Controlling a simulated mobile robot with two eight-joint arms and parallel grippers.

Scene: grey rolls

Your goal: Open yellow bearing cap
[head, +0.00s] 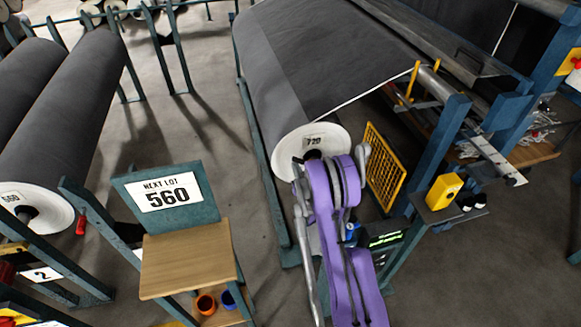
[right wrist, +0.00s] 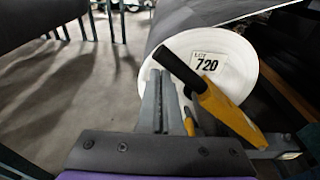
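The yellow bearing cap (right wrist: 226,108) shows in the right wrist view as a yellow lever with a black handle (right wrist: 180,70). It stands tilted in front of the white end of the grey roll labelled 720 (right wrist: 237,55). My right gripper (right wrist: 159,74) has its two grey fingers close together, with nothing seen between them. They point up just left of the cap, near the handle's tip; I cannot tell whether they touch it. In the head view my purple right arm reaches to the same roll (head: 316,140) and hides the cap. My left gripper is out of view.
A wooden-topped stand (head: 190,258) with a "NEXT LOT 560" sign (head: 163,191) is left of my right arm. A yellow mesh guard (head: 384,167) and a shelf with a yellow box (head: 443,191) are to its right. Another roll (head: 75,110) lies far left. Floor between the rolls is clear.

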